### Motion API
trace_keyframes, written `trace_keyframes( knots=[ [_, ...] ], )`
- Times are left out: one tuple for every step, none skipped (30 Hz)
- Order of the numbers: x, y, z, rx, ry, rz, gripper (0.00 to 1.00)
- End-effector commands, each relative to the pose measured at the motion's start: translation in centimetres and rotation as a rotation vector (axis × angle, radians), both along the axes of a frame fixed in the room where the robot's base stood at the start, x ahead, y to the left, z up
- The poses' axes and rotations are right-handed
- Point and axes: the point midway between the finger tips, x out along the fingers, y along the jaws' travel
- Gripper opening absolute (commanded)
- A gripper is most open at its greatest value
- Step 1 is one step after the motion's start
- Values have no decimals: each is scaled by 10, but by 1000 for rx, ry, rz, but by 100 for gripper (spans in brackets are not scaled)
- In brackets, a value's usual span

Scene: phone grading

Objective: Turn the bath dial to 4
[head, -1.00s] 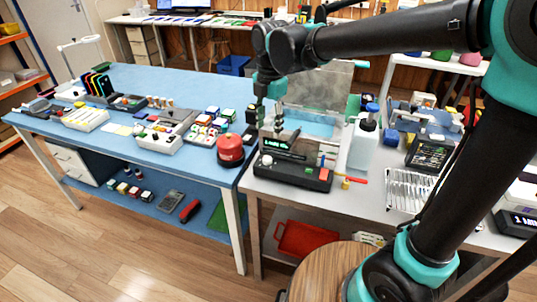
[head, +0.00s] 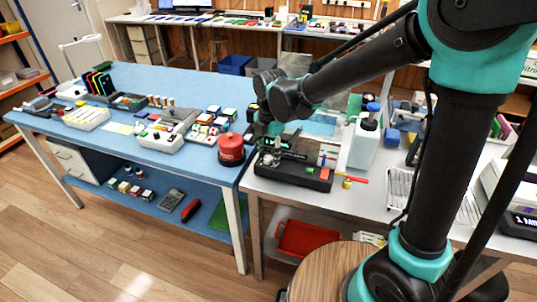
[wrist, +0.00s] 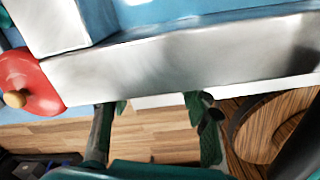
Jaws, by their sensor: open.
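The bath (head: 322,183) is a black unit on the light grey bench, with a red block and a green piece on its front right. A greenish lit readout shows on its upper face, too small to read. The pale round dial (head: 267,160) is at its front left, partly covered by my gripper (head: 270,150). My gripper points down over the dial, its fingers apart; I cannot tell whether they touch it. In the wrist view my gripper (wrist: 155,125) shows two spread fingers with nothing seen between them. The dial's setting is not readable.
A red canister (head: 231,150) stands just left of the bath on the blue table. It also shows in the wrist view (wrist: 30,82). A white bottle (head: 364,143) with a blue cap stands behind right. A red tray (head: 303,240) lies below. The wooden floor is open at front left.

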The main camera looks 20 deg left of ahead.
Motion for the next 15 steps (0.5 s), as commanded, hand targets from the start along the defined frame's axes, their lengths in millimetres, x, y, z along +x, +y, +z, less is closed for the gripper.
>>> trace_keyframes(
  knots=[
    [0, 0, 0, 0, 0, 0, 48],
    [0, 0, 0, 0, 0, 0, 48],
    [0, 0, 0, 0, 0, 0, 45],
    [0, 0, 0, 0, 0, 0, 41],
    [0, 0, 0, 0, 0, 0, 38],
    [0, 0, 0, 0, 0, 0, 33],
    [0, 0, 0, 0, 0, 0, 29],
    [0, 0, 0, 0, 0, 0, 25],
    [0, 0, 0, 0, 0, 0, 20],
    [0, 0, 0, 0, 0, 0, 17],
    [0, 0, 0, 0, 0, 0, 13],
    [0, 0, 0, 0, 0, 0, 8],
    [0, 0, 0, 0, 0, 0, 4],
    [0, 0, 0, 0, 0, 0, 0],
    [0, 0, 0, 0, 0, 0, 0]
  ],
)
